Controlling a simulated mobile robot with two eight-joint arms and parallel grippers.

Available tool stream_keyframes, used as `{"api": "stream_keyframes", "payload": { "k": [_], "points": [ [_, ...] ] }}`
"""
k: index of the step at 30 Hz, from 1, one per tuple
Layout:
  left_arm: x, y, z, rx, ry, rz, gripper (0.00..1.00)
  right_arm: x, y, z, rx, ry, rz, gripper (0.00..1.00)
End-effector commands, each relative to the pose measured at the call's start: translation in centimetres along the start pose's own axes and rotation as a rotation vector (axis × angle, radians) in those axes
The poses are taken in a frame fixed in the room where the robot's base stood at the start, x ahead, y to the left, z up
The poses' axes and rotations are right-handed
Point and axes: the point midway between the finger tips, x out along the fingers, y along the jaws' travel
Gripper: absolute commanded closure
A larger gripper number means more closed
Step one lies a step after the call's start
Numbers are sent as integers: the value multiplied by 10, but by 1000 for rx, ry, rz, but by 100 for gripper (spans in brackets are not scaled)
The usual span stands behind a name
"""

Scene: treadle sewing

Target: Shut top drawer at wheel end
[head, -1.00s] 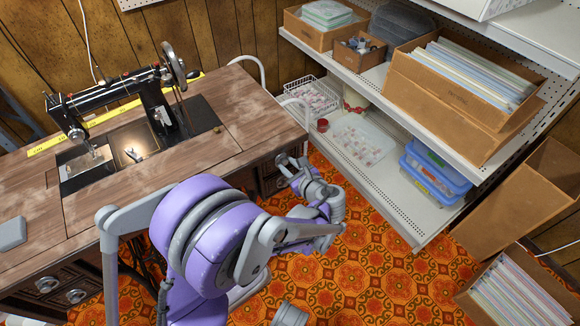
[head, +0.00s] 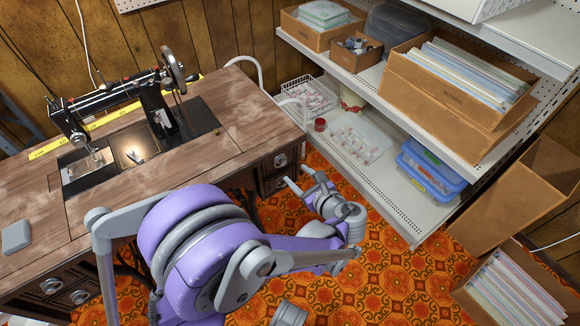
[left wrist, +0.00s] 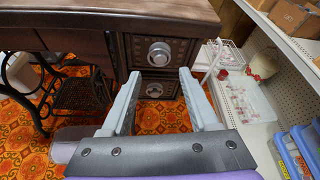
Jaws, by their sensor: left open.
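The sewing table (head: 150,190) has two drawers stacked under its right end, below the machine's handwheel (head: 172,62). The top drawer (head: 291,153) has a dark carved front and a round metal knob; the top drawer also shows in the left wrist view (left wrist: 187,51). My right gripper is out of view.
A metal shelf unit (head: 400,205) stands right of the drawers, with a blue bin (head: 430,175) and a clear tray (head: 360,138) on its lower shelf. Open patterned floor (head: 390,270) lies between. A box of papers (head: 510,290) stands at the lower right.

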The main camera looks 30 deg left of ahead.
Motion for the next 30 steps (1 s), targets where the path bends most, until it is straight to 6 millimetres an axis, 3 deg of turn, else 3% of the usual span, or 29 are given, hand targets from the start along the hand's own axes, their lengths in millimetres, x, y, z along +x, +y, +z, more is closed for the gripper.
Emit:
{"api": "stream_keyframes", "payload": {
  "k": [3,7,24,30],
  "points": [
    [-17,0,1,1,1,-2,39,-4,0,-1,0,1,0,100],
    [-25,0,0,1,0,-1,39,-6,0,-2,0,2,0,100],
    [-26,1,0,-2,1,1,39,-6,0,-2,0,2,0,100],
    [-25,25,4,-174,125,50,39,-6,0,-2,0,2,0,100]
  ]
}}
